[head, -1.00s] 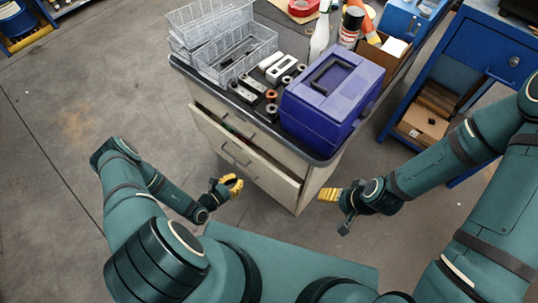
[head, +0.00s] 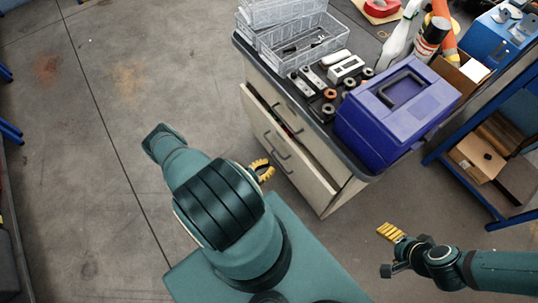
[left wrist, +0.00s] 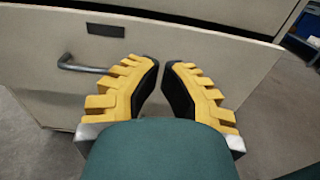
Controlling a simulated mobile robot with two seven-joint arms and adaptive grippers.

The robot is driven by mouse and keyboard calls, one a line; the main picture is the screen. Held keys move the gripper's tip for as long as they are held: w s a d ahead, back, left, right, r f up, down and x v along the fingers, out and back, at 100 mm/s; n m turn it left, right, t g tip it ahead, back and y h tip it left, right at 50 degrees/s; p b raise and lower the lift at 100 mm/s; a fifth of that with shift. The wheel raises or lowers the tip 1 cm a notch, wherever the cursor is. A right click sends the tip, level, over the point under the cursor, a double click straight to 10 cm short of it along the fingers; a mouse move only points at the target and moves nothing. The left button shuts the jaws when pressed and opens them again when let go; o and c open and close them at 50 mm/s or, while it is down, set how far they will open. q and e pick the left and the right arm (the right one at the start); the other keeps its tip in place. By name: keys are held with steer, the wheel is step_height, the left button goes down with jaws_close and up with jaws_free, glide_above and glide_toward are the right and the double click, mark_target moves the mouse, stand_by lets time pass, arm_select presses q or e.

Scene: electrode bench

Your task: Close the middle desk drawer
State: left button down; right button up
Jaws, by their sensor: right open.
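The desk (head: 345,195) is a pale cabinet with a dark top. The middle drawer (head: 310,178) is pulled out below the top one, with a dark gap behind its front. In the left wrist view its pale front (left wrist: 245,70) carries a bar handle (left wrist: 85,67) and a dark label plate (left wrist: 105,30). Contact cannot be told. My right gripper (head: 391,250) is open and empty, right of the desk.
A blue toolbox (head: 395,115), wire baskets (head: 300,40), small metal parts and bottles crowd the desk top. A blue shelf unit (head: 505,150) with cardboard boxes stands at the right. The floor (head: 120,100) left of the desk is clear.

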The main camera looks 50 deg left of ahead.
mark_target(293, 150)
arm_select(q)
steer(key=w, duration=0.3)
steer(key=w+b, duration=0.1)
steer(key=w, duration=0.3)
steer(key=w+d, duration=0.1)
steer(key=w, duration=0.2)
steer(key=shift+w, duration=0.3)
arm_select(e)
steer(key=shift+w+f, duration=0.1)
steer(key=shift+f, duration=0.55)
steer(key=shift+w, duration=0.1)
